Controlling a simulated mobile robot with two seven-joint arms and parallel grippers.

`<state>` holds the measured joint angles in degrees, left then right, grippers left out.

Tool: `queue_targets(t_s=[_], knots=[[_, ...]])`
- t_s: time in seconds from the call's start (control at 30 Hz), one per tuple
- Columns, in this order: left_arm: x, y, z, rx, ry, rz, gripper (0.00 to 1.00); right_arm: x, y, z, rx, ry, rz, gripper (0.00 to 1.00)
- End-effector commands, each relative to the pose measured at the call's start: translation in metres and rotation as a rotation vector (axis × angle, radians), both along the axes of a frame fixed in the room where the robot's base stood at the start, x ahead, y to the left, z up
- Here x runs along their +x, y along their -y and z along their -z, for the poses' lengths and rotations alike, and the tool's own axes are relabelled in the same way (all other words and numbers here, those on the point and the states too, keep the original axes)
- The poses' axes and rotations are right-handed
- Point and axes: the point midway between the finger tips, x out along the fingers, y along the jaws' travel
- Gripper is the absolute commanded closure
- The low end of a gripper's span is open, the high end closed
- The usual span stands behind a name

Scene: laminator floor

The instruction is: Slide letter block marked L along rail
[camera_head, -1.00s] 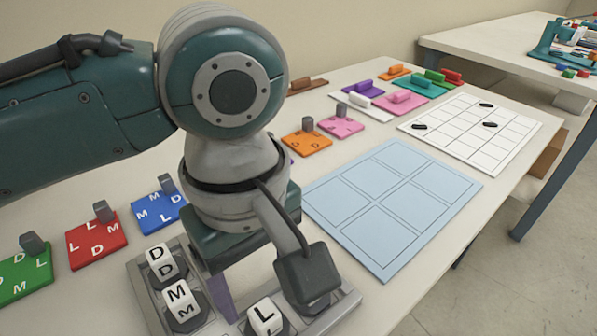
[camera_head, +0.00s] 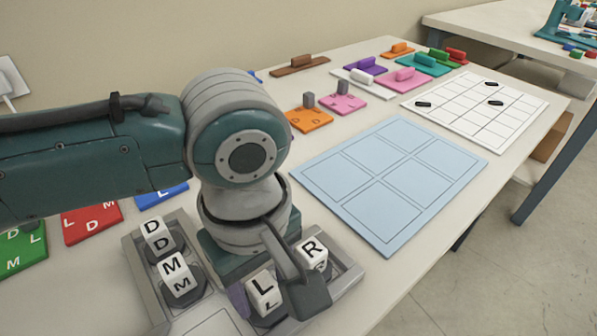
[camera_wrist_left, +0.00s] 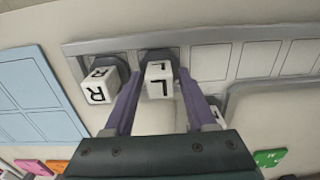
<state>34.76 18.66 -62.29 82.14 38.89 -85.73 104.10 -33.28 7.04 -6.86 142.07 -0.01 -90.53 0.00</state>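The white letter block marked L (camera_head: 264,293) sits in the grey rail tray (camera_head: 133,272) near its front. It also shows in the left wrist view (camera_wrist_left: 160,90), on a dark round holder. My left gripper (camera_wrist_left: 160,76) has its two purple fingers on either side of this block. They are apart, with small gaps visible beside it; contact is not clear. In the head view, the wrist and a finger cover part of the tray. My right gripper is not in view.
Block R (camera_head: 312,251) stands close to the right of L in the head view. Blocks D (camera_head: 157,236) and M (camera_head: 179,275) stand at the tray's left. A light-blue grid mat (camera_head: 378,177) lies to the right. Coloured letter plates, including a red one (camera_head: 90,223), lie at the left.

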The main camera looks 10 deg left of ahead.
Motion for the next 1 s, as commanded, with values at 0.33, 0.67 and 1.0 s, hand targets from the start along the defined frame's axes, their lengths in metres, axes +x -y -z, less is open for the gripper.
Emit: queue_targets(t_s=[0.33, 0.67, 1.0], knots=[[-0.0001, -0.0001, -0.0001, 0.0, 0.0, 0.0, 0.84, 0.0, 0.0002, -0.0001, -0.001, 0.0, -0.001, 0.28], [0.0, -0.0001, -0.0001, 0.0, 0.0, 0.0, 1.0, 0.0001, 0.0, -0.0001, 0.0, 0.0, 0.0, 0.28], [0.0, -0.0003, -0.0002, 0.0, 0.0, 0.0, 1.0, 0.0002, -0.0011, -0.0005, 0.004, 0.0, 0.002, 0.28]])
